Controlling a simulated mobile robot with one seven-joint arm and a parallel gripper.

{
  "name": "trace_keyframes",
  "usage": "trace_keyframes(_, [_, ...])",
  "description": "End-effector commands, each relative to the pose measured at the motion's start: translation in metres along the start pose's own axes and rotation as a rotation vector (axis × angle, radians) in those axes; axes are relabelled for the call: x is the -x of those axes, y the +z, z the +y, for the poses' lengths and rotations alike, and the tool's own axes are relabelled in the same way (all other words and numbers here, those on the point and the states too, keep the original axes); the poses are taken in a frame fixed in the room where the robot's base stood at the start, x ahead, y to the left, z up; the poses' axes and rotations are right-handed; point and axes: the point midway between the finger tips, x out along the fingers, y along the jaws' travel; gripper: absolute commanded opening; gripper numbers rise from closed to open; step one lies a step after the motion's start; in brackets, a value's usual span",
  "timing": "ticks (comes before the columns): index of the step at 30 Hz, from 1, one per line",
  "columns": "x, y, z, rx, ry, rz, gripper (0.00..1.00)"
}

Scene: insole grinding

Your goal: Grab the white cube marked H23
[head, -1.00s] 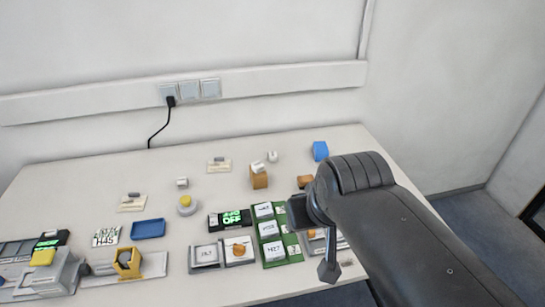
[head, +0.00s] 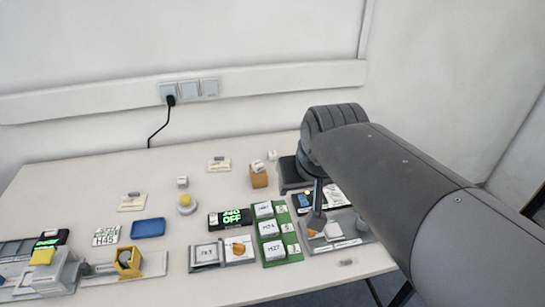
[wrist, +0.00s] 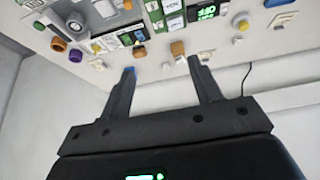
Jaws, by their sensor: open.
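A green rack (head: 283,257) stands right of the table's middle in the head view. It holds a column of white cubes: a top one (head: 264,209), a middle one (head: 269,229) and a bottom one (head: 274,249). Their printed marks are too small to read surely, so I cannot tell which is H23. Another marked white cube (head: 206,252) sits in a grey tray left of the rack. My gripper is open and empty, its two fingers spread in the wrist view (wrist: 162,67). In the head view it is right of the rack, apart from the cubes, partly hidden by my arm.
A tan block (head: 258,179) with small white cubes around it stands behind the rack. A black box with a green display (head: 230,217) is left of the rack. A blue tray (head: 148,228) and a yellow fixture (head: 127,262) lie farther left. The table's back left is mostly clear.

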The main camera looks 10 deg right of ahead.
Motion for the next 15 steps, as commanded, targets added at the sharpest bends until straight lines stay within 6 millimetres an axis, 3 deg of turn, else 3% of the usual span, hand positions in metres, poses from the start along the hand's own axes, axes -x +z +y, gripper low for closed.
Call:
trace_keyframes(1, [-0.006, -0.018, 0.001, -0.002, 0.002, -0.009, 0.58])
trace_keyframes(8, [-0.037, -0.09, 0.004, -0.01, 0.007, -0.024, 0.58])
trace_keyframes(15, [-0.088, -0.159, 0.009, -0.019, 0.012, -0.039, 0.58])
